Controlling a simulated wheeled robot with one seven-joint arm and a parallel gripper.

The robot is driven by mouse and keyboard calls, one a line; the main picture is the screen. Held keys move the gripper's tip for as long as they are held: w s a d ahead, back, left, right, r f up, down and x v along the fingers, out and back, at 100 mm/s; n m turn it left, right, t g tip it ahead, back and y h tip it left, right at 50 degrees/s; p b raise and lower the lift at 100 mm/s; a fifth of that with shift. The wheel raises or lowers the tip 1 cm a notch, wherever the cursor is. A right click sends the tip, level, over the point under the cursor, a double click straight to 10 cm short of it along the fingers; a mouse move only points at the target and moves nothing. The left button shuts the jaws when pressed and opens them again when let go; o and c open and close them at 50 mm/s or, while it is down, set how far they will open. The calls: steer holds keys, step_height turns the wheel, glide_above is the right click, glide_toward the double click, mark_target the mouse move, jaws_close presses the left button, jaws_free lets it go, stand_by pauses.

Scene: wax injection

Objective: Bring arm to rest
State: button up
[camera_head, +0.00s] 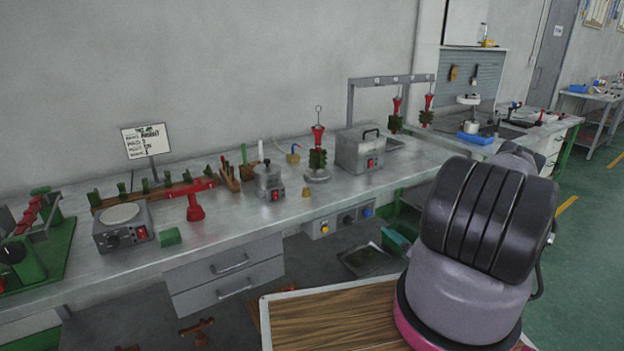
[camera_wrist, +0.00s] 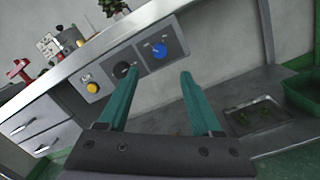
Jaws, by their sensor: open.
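My gripper (camera_wrist: 158,90) shows in the wrist view with its two teal fingers spread wide apart and nothing between them. It is in front of the workbench, facing the control panel (camera_wrist: 133,62) below the bench edge, and touches nothing that I can see. In the head view my arm fills the lower right, folded upward, and it hides my gripper there. The same control panel shows in the head view (camera_head: 338,222).
The long metal workbench (camera_head: 130,250) holds a hot plate (camera_head: 122,228), a red stand (camera_head: 194,205), a metal pot (camera_head: 268,180) and a grey box machine (camera_head: 360,152). Drawers (camera_head: 225,272) hang beneath. A wooden-topped surface (camera_head: 340,318) lies in front. Green floor (camera_head: 585,235) is open at right.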

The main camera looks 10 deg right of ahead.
steer(key=w+a+r+n+g+y, duration=0.1)
steer(key=a+r+n+g+y, duration=0.25)
steer(key=r, duration=0.35)
steer(key=w+a+r+n+g+y, duration=0.2)
steer(key=r+n, duration=0.3)
steer(key=r, duration=0.1)
steer(key=w+a+r+n+g+y, duration=0.1)
steer(key=a+r+n+g+y, duration=0.1)
steer(key=r+n, duration=0.35)
steer(key=s+a+r+n+g+h, duration=0.1)
steer(key=s+a+r+n+g, duration=0.3)
steer(key=r, duration=0.4)
steer(key=s+a+r+n+g+h, duration=0.1)
steer(key=a+r+n+g, duration=0.3)
steer(key=r, duration=0.5)
steer(key=s+a+r+n+t+h, duration=0.2)
steer(key=s+r+n+h, duration=0.3)
steer(key=s+r, duration=0.6)
steer(key=s+a+r+n+t+h, duration=0.2)
steer(key=s+a+r+n+h, duration=0.2)
steer(key=s+r+n, duration=0.3)
steer(key=shift+s+a+r+t+h, duration=0.4)
steer(key=shift+s+r, duration=1.75)
steer(key=shift+s, duration=1.5)
